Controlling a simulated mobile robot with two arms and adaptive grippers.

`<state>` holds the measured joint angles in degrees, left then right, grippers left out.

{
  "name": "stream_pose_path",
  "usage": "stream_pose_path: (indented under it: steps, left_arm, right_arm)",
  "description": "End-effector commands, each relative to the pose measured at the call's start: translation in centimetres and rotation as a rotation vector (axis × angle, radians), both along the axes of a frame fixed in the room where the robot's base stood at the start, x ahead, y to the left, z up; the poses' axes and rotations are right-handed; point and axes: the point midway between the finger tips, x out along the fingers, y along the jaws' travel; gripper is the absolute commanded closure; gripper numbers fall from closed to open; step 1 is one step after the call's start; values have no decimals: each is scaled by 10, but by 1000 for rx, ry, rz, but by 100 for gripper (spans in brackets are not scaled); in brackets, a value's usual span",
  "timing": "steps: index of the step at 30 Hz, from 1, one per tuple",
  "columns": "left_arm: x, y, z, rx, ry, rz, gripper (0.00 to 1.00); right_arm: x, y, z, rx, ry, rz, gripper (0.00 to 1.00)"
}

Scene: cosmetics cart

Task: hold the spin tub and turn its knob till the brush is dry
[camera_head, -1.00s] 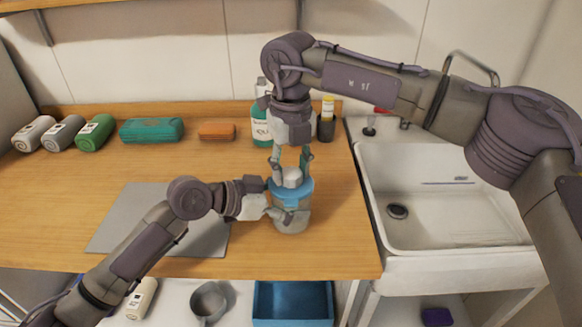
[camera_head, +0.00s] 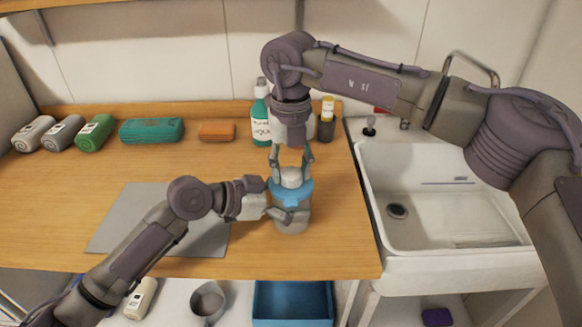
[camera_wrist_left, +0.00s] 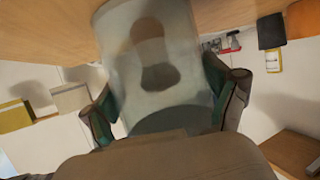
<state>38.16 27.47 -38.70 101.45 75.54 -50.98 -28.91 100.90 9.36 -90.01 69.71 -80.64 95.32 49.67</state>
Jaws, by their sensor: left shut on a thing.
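The spin tub (camera_head: 292,222) stands upright on the wooden counter, with a blue upper part and a pale knob (camera_head: 292,178) on top. My left gripper (camera_head: 283,216) is shut on the tub's lower side. In the left wrist view the translucent tub wall (camera_wrist_left: 120,75) fills the middle between my two fingers, and a blurred dark shape shows through it; I cannot tell if this is the brush. My right gripper (camera_head: 293,164) points down from above, one finger on each side of the knob. Whether its fingertips touch the knob is too small to tell.
A green-labelled bottle (camera_head: 261,120) and a dark yellow-topped bottle (camera_head: 326,122) stand behind the tub. Rolled towels (camera_head: 95,132), a teal case (camera_head: 152,130) and an orange block (camera_head: 217,131) line the back. A grey mat (camera_head: 120,215) lies left; the sink (camera_head: 450,205) is right.

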Motion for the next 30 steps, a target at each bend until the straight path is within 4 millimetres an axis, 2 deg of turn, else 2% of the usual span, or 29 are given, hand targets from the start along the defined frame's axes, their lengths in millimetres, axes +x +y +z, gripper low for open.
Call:
stream_pose_path:
  steps: [1, 4, 12, 16, 20, 30]
  left_arm:
    - [-1, -1, 0, -1, 0, -4, 61]
    - [-1, -1, 0, -1, 1, -3, 61]
    - [0, 0, 0, -1, 0, -1, 61]
    - [0, 0, 0, -1, 0, 0, 61]
    - [0, 0, 0, -1, -1, 1, 61]
    - [0, 0, 0, -1, -1, 1, 61]
  right_arm:
    - [1, 0, 0, 1, -2, -1, 46]
    - [0, 0, 0, 1, -1, 0, 30]
    - [0, 0, 0, 0, 0, 1, 30]
    - [0, 0, 8, 0, 0, 0, 30]
    - [1, 0, 28, 2, -3, -1, 30]
    - [0, 1, 97, 1, -2, 0, 30]
